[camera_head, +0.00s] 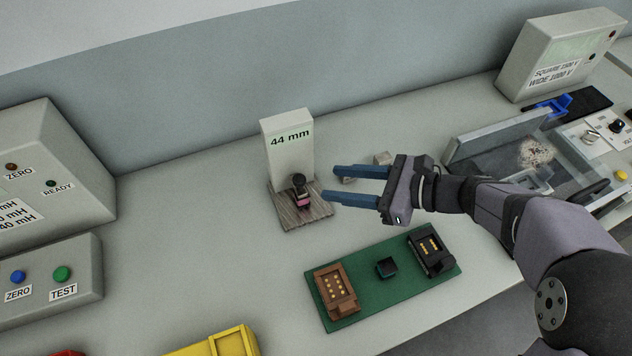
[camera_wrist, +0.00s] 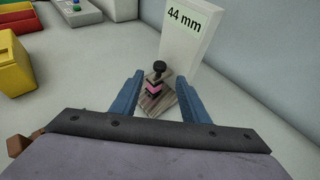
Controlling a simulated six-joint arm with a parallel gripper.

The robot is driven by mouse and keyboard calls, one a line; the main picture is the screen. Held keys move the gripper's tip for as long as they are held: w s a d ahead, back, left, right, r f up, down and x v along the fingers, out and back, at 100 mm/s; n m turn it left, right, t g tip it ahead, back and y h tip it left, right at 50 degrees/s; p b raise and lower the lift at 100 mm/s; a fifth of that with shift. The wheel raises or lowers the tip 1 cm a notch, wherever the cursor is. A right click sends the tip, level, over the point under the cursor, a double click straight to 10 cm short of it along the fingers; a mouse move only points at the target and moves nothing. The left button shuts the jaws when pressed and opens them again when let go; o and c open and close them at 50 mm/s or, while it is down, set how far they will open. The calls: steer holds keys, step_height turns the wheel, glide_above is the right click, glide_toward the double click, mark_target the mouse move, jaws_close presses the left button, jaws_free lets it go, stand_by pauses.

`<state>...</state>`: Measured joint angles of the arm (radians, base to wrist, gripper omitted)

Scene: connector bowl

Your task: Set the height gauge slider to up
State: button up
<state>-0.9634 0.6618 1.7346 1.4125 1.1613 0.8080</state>
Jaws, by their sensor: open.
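The height gauge (camera_head: 287,143) is a white upright block reading "44 mm" on a grey wood-look base (camera_head: 305,218). It also shows in the wrist view (camera_wrist: 188,45). The slider (camera_head: 300,182) has a black knob and sits low at the block's front. In the wrist view the slider (camera_wrist: 158,76) appears between the fingers, with a small pink part (camera_wrist: 153,90) just below the knob. My gripper (camera_head: 328,182) is open and empty, with its blue fingers pointing left toward the slider from the right. Whether the fingers touch anything is unclear.
A green board (camera_head: 390,290) with connectors lies in front. A small pale block (camera_head: 383,158) sits behind my fingers. A clear-walled bin (camera_head: 500,145) stands right, instrument boxes (camera_head: 50,170) left, a yellow container (camera_head: 215,345) at front. The table left of the gauge is clear.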

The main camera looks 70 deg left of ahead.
mark_target(301, 178)
steer(key=shift+p+x, duration=1)
steer(key=shift+x, duration=2.8)
steer(key=shift+a+r, duration=0.1)
steer(key=shift+r, duration=0.05)
